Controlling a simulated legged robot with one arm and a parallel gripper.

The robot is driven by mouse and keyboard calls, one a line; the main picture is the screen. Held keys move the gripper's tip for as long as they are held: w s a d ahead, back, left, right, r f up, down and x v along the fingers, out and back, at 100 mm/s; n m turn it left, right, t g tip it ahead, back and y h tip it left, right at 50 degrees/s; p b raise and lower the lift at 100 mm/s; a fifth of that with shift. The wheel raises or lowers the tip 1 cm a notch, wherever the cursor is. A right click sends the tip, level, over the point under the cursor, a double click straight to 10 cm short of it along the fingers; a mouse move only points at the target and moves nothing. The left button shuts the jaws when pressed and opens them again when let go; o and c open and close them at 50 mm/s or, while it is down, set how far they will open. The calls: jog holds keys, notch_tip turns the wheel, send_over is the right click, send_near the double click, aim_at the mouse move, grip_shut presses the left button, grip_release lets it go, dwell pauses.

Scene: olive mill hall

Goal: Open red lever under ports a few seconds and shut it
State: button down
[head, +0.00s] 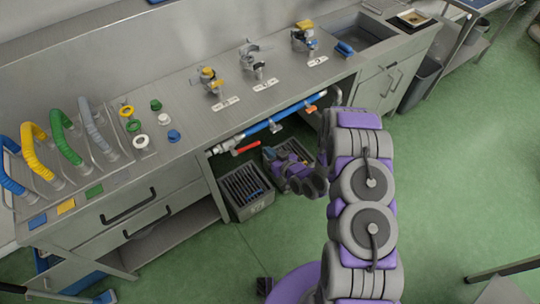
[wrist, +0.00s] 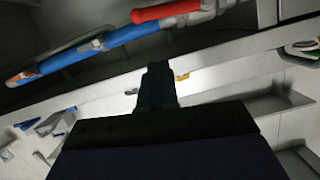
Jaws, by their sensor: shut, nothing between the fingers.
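The red lever (head: 245,147) is on the pipe under the front edge of the steel counter, near the pipe's left end. It lies roughly along the pipe. In the wrist view the red lever (wrist: 168,12) shows at the top, beside the blue pipe (wrist: 115,38). My gripper (head: 269,154) is under the counter edge, just right of and below the lever in the head view. In the wrist view its dark fingers (wrist: 155,72) are shut and empty, with the lever beyond their tips. I see no clear contact with the lever.
An orange lever (head: 311,108) sits farther right on the blue pipe. Below stands a grey crate (head: 258,205) with dark slots. Several taps and coloured hoses stand on the counter (head: 185,97).

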aim_at(246, 148)
jog(key=w+a+f+b, duration=0.2)
jog(key=w+a+f, duration=0.3)
jog(key=w, duration=0.1)
jog(key=shift+w+a+f, duration=0.15)
jog(key=shift+w+a, duration=0.1)
jog(key=shift+a, duration=0.1)
jog(key=shift+s+f, duration=0.1)
